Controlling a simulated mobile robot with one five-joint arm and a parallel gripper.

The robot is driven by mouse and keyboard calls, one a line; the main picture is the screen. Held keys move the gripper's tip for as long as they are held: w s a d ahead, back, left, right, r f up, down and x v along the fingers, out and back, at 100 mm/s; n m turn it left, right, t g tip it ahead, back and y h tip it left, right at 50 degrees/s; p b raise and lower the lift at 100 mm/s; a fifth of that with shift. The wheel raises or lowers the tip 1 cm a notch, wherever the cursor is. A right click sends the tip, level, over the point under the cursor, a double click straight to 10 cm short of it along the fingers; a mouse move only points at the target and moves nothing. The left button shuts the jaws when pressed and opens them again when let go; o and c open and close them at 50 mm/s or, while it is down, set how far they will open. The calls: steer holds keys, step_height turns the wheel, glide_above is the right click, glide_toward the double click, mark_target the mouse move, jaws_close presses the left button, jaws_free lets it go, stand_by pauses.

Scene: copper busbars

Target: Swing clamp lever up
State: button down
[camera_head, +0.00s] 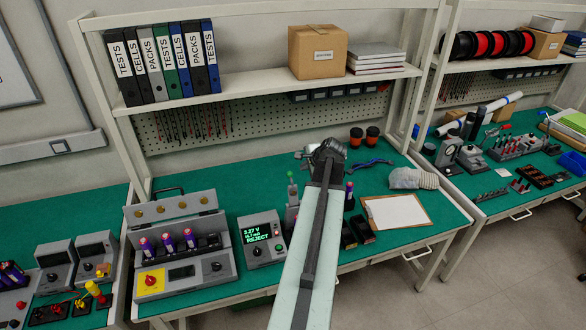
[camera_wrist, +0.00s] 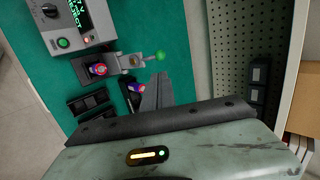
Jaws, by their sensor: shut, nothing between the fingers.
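The clamp lever (camera_head: 290,177) has a green ball tip and shows just left of my arm in the head view, at the top of a small grey clamp fixture (camera_head: 292,210). In the wrist view the lever (camera_wrist: 158,57) reaches right from the fixture (camera_wrist: 128,61); I cannot tell its exact angle. A purple cell (camera_wrist: 98,70) sits at the fixture's left end. My gripper (camera_wrist: 157,82) is shut and empty, apart from the lever and below it in the wrist view. Its fingertips are unclear in the head view.
The tester (camera_head: 262,240) reads REJECT beside the fixture. Another purple cell (camera_wrist: 136,88) stands close to my fingers. Black bins (camera_head: 357,230) and a clipboard (camera_head: 396,212) lie to the right. A pegboard (camera_head: 250,110) and shelf bound the bench's back.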

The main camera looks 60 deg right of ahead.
mark_target(291, 174)
steer(key=b+x, duration=1)
steer(key=x, duration=0.4)
steer(key=shift+s+f, duration=0.1)
steer(key=shift+f, duration=0.1)
steer(key=shift+d, duration=0.1)
